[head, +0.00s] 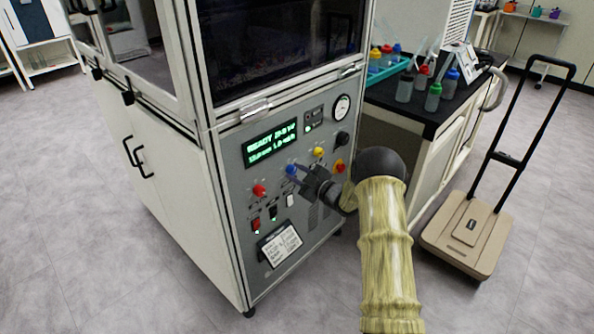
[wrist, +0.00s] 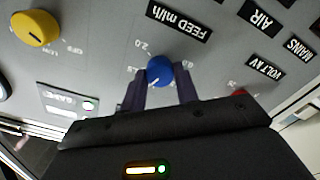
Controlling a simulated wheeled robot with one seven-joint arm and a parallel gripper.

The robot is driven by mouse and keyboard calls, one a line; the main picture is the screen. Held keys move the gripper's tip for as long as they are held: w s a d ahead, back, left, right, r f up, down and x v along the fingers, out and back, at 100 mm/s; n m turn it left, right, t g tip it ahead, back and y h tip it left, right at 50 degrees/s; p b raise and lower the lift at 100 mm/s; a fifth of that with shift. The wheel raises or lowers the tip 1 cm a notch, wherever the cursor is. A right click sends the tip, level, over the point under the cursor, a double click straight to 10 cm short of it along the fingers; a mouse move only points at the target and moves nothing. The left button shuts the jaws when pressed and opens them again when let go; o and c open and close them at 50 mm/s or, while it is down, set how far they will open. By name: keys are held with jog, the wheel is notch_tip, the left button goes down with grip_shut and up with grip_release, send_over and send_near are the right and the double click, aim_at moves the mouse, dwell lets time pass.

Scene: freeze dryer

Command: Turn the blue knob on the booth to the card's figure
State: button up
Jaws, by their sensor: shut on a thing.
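The blue knob (head: 291,169) is on the grey control panel of the booth (head: 225,165), between a red and a yellow knob. It also shows in the wrist view (wrist: 160,71), between my two dark fingers, with a small white pointer mark and the label "FEED ml/h" beside it. My gripper (head: 305,176) is shut on the blue knob. A white card (head: 280,246) is fixed low on the panel; its writing is too small to read. A green lit display (head: 270,143) above the knobs reads "READY" with further blurred text.
A red knob (head: 259,190), a yellow knob (head: 318,152) and an orange-red knob (head: 339,166) sit close by. Switches (head: 256,226) lie below. A bench with bottles (head: 433,97) and a beige trolley (head: 466,232) stand at the right. Floor at left is clear.

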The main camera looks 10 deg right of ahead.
jog(key=m+p, duration=0.2)
jog(key=m, duration=0.2)
jog(key=shift+d+m, duration=0.1)
jog(key=shift+m, duration=0.2)
jog(key=shift+f+m+p, duration=0.15)
jog(key=shift+m+p, duration=0.35)
jog(key=shift+m, duration=1.1)
jog(key=o, duration=1)
jog(key=shift+c, duration=0.2)
jog(key=p+v, duration=0.1)
jog(key=v, duration=1.6)
jog(key=shift+s+p, duration=0.2)
jog(key=shift+p, duration=0.1)
